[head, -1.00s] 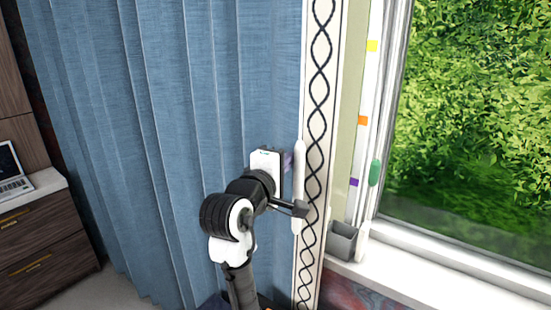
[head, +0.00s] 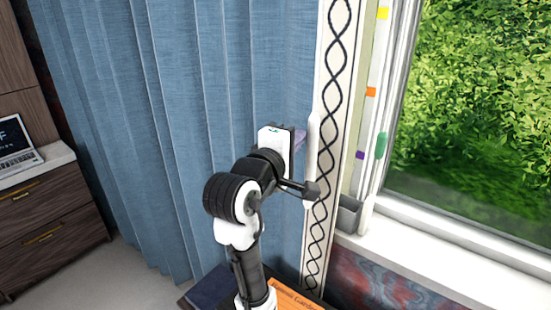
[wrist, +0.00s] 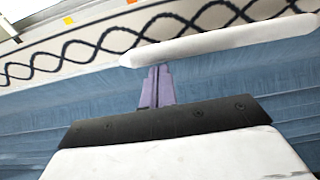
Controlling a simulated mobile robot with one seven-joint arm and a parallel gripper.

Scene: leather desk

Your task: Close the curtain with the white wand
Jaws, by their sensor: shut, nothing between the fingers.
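The blue curtain (head: 220,60) hangs across the left and middle of the head view. Its right border is a cream trim with a dark twisted-line pattern (head: 328,110). The white wand (head: 312,136) hangs upright in front of this border, partly hidden by my arm. My gripper (head: 300,138) is to the left of the wand. In the wrist view, my purple fingers (wrist: 160,72) are together and empty, with their tips right at the near edge of the wand (wrist: 220,42). I cannot tell whether they touch it.
The window (head: 470,110) at right is uncovered. A grey holder (head: 349,213) stands by the sill (head: 450,255), partly behind the trim. An orange book (head: 292,296) and a dark book (head: 212,287) lie below my arm. A laptop (head: 18,145) sits on a drawer cabinet at left.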

